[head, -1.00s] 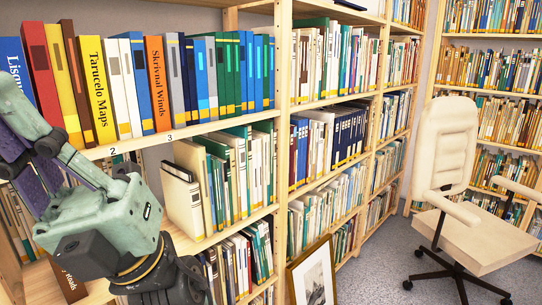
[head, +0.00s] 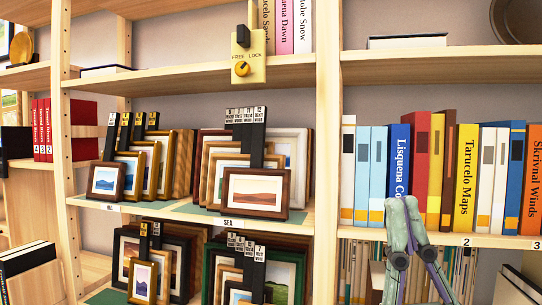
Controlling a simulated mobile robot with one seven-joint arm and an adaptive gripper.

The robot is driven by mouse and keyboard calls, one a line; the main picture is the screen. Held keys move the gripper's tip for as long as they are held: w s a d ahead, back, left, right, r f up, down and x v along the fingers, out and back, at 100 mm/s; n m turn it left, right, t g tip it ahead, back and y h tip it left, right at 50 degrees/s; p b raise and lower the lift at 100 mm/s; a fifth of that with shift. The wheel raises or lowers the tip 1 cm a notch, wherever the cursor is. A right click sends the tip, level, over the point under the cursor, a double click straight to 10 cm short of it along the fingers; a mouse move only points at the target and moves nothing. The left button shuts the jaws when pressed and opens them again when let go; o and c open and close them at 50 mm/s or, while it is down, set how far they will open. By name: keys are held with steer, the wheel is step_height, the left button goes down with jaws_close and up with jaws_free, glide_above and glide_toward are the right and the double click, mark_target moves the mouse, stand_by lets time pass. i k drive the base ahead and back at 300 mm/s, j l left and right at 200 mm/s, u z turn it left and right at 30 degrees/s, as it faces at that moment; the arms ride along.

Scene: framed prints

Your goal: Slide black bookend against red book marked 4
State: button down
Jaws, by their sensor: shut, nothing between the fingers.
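Several thin red books (head: 41,130) stand upright together on the middle shelf at the far left.
Framed prints with numbered tags (head: 255,190) fill the middle shelf (head: 170,212), more stand below. A yellow FREE/LOCK plate with a knob (head: 241,69) hangs on the upper shelf edge. Upright books (head: 465,175) line the right shelf. Black books (head: 28,262) lie at lower left.

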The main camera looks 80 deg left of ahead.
mark_target(17, 142)
steer(key=u, duration=4.1)
steer(key=z, duration=0.6)
steer(key=i+j+z, duration=0.1)
steer(key=j+z, duration=0.25)
steer(key=i+j+z, duration=0.1)
steer(key=z, duration=0.25)
steer(key=j+z, duration=0.6)
steer(key=j, duration=0.35)
steer(key=j+z, duration=0.25)
steer(key=j, duration=0.95)
steer(key=k+j+z, duration=0.15)
steer(key=j, duration=1.1)
steer(key=k+j+z, duration=0.1)
steer(key=j, duration=0.5)
